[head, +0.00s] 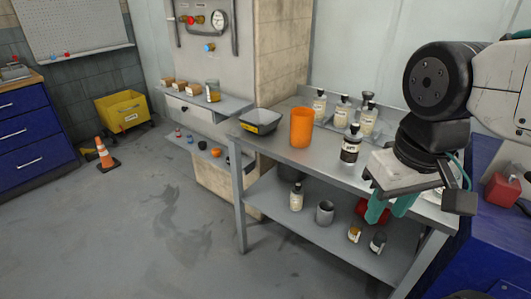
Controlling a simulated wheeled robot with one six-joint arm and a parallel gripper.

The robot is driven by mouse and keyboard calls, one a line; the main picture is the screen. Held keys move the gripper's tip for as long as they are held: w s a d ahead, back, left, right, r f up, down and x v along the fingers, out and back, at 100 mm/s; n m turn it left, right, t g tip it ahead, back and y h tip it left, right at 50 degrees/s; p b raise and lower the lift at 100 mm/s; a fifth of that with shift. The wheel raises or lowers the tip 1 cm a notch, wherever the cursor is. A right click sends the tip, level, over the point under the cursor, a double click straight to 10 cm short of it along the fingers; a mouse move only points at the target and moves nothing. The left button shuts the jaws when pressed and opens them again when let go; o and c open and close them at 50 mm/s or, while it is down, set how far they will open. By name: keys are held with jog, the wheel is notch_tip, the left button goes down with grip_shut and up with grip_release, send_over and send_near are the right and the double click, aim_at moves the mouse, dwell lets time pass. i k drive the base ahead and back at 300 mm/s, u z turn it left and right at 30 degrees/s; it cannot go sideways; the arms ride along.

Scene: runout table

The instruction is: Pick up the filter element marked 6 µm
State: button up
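No marking reading 6 µm can be made out in the head view, and I cannot tell which thing is the filter element. A plain orange cylinder (301,128) stands upright on the metal table (275,150); no label shows on it. A dark bottle with a white label (350,148) stands to its right. My gripper (388,212) hangs at the right over the table's front side, its teal fingers pointing down. The fingers look apart with nothing seen between them. It is to the right of the orange cylinder and touches nothing that I can see.
Several labelled bottles (341,110) stand behind. The lower shelf (275,205) holds a bottle (296,197), a grey cup (325,212) and small jars (354,232). A wall shelf (195,103) holds jars.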

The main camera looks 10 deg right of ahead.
aim_at(320, 101)
jog(key=u, duration=0.15)
jog(key=k, duration=0.5)
jog(key=u, duration=1.15)
jog(key=i, duration=1.4)
jog(key=z, duration=1)
jog(key=i, duration=0.7)
jog(key=z, duration=0.35)
